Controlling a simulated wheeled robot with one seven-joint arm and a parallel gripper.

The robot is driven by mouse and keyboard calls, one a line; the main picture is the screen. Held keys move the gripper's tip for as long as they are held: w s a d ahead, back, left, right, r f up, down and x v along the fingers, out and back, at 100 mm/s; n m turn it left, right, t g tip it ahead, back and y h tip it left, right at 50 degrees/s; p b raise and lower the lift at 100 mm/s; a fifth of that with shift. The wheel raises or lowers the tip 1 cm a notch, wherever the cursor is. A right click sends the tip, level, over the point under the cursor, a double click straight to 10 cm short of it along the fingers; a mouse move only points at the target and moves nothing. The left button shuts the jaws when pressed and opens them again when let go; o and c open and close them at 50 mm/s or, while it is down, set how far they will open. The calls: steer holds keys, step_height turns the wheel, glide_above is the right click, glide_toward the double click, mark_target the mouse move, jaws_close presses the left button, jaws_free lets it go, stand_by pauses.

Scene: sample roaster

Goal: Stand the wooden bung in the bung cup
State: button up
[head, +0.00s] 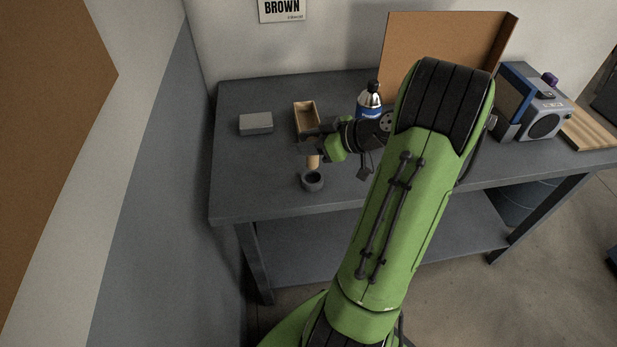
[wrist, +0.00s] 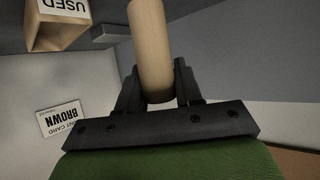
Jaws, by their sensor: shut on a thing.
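The wooden bung (wrist: 153,60) is a pale wood cylinder. My gripper (wrist: 160,90) is shut on it in the wrist view, with one finger at each side. In the head view the bung (head: 313,161) hangs upright below my gripper (head: 311,147). The bung cup (head: 312,181) is a small dark grey round cup with an open top, on the table near its front edge. The bung's lower end is just above and slightly behind the cup in the picture. I cannot tell whether it touches the rim.
A wooden box (head: 305,108) stands behind my gripper, and its label reads USED in the wrist view (wrist: 66,6). A grey block (head: 256,123) lies to the left. A bottle (head: 370,98) and the roaster machine (head: 535,102) stand to the right. The table's (head: 240,190) front left is clear.

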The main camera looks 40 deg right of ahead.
step_height(320, 180, down, 6)
steer(key=shift+f+b, duration=0.1)
steer(key=shift+b, duration=0.6)
steer(key=shift+f, duration=0.1)
steer(key=o, duration=1)
